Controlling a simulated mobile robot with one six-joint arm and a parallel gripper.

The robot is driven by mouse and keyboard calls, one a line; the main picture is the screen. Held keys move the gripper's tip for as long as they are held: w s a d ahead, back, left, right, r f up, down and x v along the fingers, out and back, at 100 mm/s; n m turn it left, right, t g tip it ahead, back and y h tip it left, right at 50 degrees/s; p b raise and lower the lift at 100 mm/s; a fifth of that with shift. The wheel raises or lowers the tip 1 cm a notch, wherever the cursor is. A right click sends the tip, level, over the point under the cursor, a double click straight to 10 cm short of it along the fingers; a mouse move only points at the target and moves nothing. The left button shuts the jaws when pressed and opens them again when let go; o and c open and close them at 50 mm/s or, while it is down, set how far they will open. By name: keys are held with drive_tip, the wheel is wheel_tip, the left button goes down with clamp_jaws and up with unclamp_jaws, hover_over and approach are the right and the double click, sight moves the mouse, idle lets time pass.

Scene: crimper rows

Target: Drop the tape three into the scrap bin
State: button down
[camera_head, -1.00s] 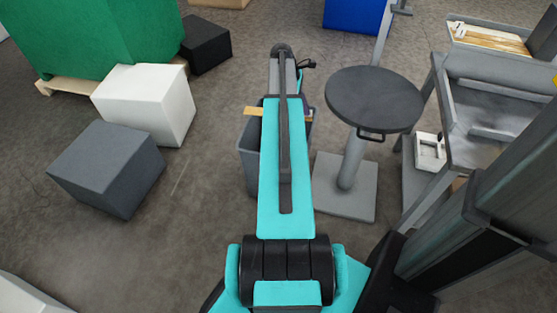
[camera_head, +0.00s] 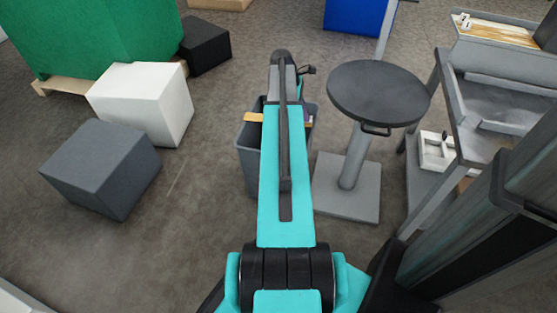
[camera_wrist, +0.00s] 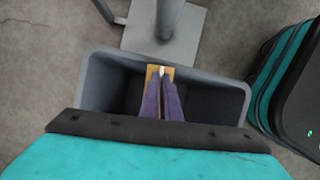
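The scrap bin (camera_head: 247,165) is a grey open-topped bin under the end of my arm in the head view. In the wrist view its rim (camera_wrist: 92,75) surrounds my gripper (camera_wrist: 161,80), whose dark purple fingers point down over the opening. The fingers are close together on a small tan piece with a white part, which I take to be tape three (camera_wrist: 151,72). Its lower part is hidden by the fingers. In the head view my arm hides the fingertips and most of the bin's opening.
A round dark stool (camera_head: 375,95) stands just right of the bin. A grey workbench (camera_head: 505,100) with a white tray (camera_head: 436,152) below is further right. A grey cube (camera_head: 100,168) and white cube (camera_head: 148,100) stand left. Floor between cubes and bin is clear.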

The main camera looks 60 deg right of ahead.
drive_tip(key=c, duration=1.9)
unclamp_jaws()
drive_tip(key=p+v, duration=0.4)
drive_tip(key=v, duration=0.9)
drive_tip(key=shift+w+a+r, duration=0.1)
drive_tip(key=shift+w+r, duration=0.1)
drive_tip(key=shift+r, duration=0.15)
